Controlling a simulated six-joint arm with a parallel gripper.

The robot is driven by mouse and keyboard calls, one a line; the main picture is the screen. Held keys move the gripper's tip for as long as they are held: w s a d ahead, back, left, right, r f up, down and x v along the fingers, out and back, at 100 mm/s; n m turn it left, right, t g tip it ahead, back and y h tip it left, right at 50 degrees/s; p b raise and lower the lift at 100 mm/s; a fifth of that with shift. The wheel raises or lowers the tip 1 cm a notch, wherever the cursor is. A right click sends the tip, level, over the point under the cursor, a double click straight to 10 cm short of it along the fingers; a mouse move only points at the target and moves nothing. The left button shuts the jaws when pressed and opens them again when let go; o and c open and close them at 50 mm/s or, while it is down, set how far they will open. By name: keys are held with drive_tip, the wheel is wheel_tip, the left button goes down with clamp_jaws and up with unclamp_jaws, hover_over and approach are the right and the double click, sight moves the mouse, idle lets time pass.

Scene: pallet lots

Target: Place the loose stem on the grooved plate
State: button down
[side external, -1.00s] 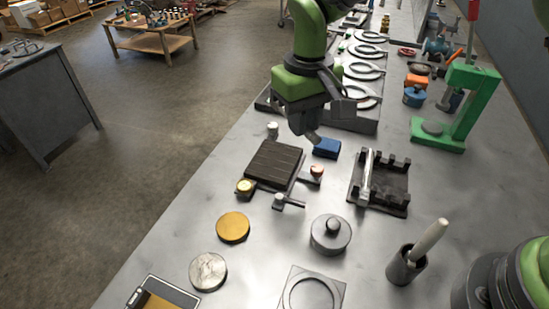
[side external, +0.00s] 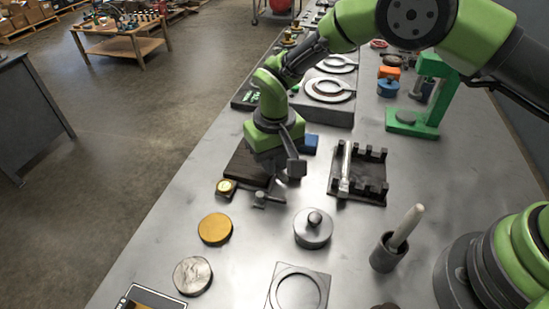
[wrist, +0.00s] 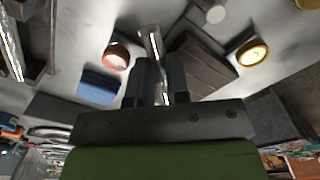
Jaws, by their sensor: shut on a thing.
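The dark grooved plate (side external: 241,167) lies flat on the metal bench, partly hidden by my gripper in the side view. In the wrist view its ridged surface (wrist: 203,65) shows right of my fingers. My gripper (wrist: 162,88) is shut on a shiny silver stem (wrist: 151,42), which passes between the fingers and sticks out beyond them. I cannot tell whether the stem touches the plate.
A yellow-faced round piece (side external: 226,187), a small T-shaped piece (side external: 262,199) and a blue block (side external: 311,143) surround the plate. A copper-topped round piece (wrist: 116,56) is close left of the stem. A notched black rack (side external: 374,190) holding a silver rod stands to the right.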

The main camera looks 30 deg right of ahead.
drive_tip(key=shift+f, duration=0.1)
drive_tip(key=c, duration=1.4)
unclamp_jaws()
